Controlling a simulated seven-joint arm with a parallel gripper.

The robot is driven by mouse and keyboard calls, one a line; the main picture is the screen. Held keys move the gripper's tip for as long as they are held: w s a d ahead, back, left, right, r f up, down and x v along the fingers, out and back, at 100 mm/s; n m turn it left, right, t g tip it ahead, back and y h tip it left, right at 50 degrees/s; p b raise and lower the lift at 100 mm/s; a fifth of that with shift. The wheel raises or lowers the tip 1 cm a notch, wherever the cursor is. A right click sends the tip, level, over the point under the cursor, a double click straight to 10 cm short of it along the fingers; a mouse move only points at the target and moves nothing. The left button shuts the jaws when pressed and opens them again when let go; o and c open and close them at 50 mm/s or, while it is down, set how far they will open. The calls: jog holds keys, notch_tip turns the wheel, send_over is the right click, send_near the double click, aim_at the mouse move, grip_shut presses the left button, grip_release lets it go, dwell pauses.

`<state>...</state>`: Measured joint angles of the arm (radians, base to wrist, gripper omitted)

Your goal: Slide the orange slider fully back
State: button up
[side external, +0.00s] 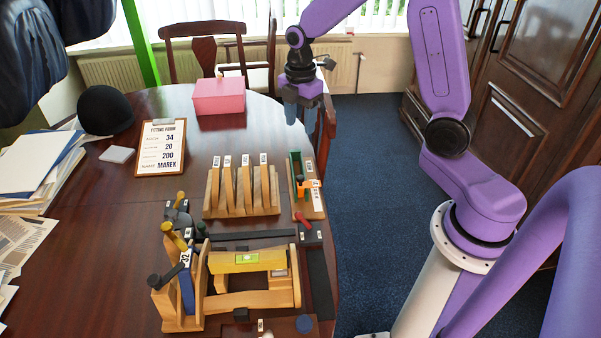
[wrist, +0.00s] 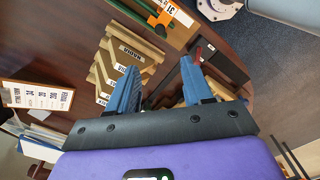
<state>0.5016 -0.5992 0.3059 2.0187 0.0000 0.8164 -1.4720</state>
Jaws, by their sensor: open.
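The orange slider (side external: 308,184) sits on a small wooden board (side external: 316,208) with a green upright part and a white numbered label, at the right of the table. In the wrist view the orange slider (wrist: 164,17) is at the top edge, beside a label that reads 31. My gripper (side external: 301,112) has blue fingers pointing down. It is open and empty, above and behind the board in the side view, apart from the slider. In the wrist view the fingertips (wrist: 158,66) are spread wide, with nothing between them in hold.
A wooden rack (side external: 242,205) of several labelled slats stands left of the board. A wooden jig (side external: 245,286) with a level is in front. A pink box (side external: 219,95), a clipboard (side external: 162,147) and a black cap (side external: 104,110) lie farther back. The table's right edge is close to the board.

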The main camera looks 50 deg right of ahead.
aim_at(301, 177)
notch_tip(301, 177, down, 17)
jog(key=shift+f, duration=0.2)
dwell(0.5)
grip_shut()
